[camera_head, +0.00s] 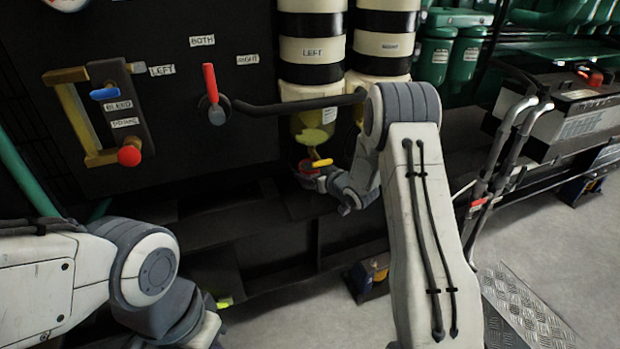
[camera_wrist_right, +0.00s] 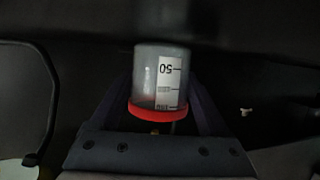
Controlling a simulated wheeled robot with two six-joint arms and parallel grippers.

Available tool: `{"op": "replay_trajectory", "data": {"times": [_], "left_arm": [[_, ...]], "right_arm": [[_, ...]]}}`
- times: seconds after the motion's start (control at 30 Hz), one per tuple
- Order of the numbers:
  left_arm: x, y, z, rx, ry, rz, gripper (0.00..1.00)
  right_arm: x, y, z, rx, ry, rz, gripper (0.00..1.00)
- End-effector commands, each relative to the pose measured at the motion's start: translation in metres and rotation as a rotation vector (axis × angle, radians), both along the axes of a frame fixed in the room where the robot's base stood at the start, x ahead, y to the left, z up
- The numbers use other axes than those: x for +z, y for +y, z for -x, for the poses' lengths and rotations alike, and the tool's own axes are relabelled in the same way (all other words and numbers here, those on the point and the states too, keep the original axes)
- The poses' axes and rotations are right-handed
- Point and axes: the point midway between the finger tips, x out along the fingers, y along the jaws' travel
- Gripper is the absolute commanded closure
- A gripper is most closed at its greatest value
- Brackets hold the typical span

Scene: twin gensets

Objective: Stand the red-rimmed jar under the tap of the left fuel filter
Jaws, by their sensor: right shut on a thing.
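The jar with the red rim (camera_wrist_right: 159,85) stands between the two fingers of my right gripper (camera_wrist_right: 160,100), which is shut on it. Its scale label shows upside down in the wrist view. In the head view my right gripper (camera_head: 318,180) is low in front of the panel, with the red rim (camera_head: 306,168) partly showing at its tip. The left fuel filter (camera_head: 312,50) is black and cream with a clear yellowish bowl (camera_head: 314,122). Its yellow tap (camera_head: 321,163) shows just beside the jar; the exact gap cannot be told.
A dark bar with a red-handled selector valve (camera_head: 210,85) runs across to the filters. A second filter (camera_head: 383,45) stands to the right, partly behind my right arm. A priming pump and bleed lever (camera_head: 104,93) are on the left. Dark frame beams lie below.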

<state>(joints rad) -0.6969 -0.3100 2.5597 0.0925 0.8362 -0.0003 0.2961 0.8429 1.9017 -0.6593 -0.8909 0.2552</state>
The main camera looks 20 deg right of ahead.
Motion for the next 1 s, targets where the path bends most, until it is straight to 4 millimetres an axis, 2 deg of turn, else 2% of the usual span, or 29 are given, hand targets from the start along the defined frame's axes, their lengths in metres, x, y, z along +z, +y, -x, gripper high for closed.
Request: {"op": "replay_trajectory", "data": {"times": [0.03, 0.43, 0.47, 0.5, 0.8, 1.0], "left_arm": [[-0.006, 0.000, 0.000, 0.000, 0.000, 0.000, 0.69], [-0.007, 0.000, 0.000, 0.000, 0.000, 0.000, 0.69], [-0.006, 0.000, 0.000, 0.000, 0.000, 0.000, 0.69], [-0.006, 0.000, 0.000, 0.000, 0.000, 0.000, 0.69], [-0.002, 0.000, 0.000, 0.000, 0.000, 0.000, 0.69], [0.008, 0.000, 0.000, 0.000, 0.000, 0.000, 0.69]], "right_arm": [[-0.004, -0.001, 0.001, -0.002, 0.000, 0.000, 0.84], [-0.006, -0.001, 0.002, -0.002, 0.001, 0.000, 0.84], [-0.005, -0.001, 0.002, -0.002, 0.001, 0.000, 0.10], [-0.004, -0.001, 0.002, -0.002, 0.001, 0.000, 0.00], [0.001, -0.002, 0.002, -0.002, 0.000, 0.001, 0.00], [0.012, -0.009, 0.030, -0.006, 0.003, 0.000, 0.00]]}}
